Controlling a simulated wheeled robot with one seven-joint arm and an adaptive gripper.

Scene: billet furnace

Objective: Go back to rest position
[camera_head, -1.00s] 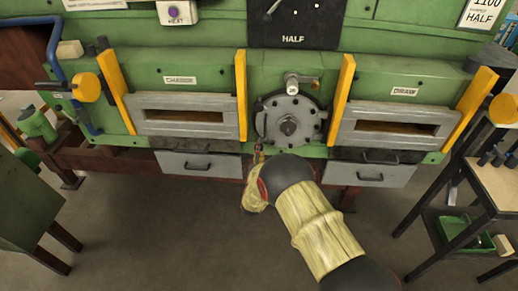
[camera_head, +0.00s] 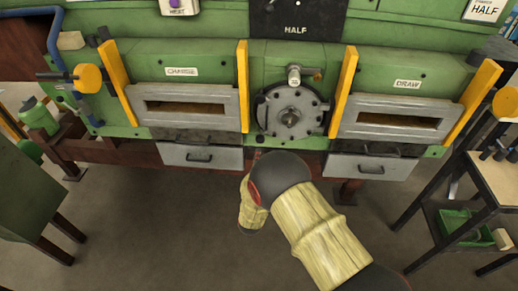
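My arm, partly in a yellowish sleeve, reaches up from the bottom right of the head view. Its end bends down and left in front of the furnace, and my gripper is hidden behind or below the arm, so its fingers do not show. The green furnace (camera_head: 205,64) stands ahead. It has a "CHARGE" slot (camera_head: 186,107) on the left, a "DRAW" slot (camera_head: 397,121) on the right and a round grey hub plate (camera_head: 292,112) between them. My arm is below the hub plate and looks apart from it.
Two grey drawers, left (camera_head: 200,157) and right (camera_head: 369,168), hang under the slots. A dark-framed stand (camera_head: 497,177) with a green tray (camera_head: 455,226) is at the right. A green cabinet (camera_head: 25,195) is at the left. The floor (camera_head: 160,235) between is clear.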

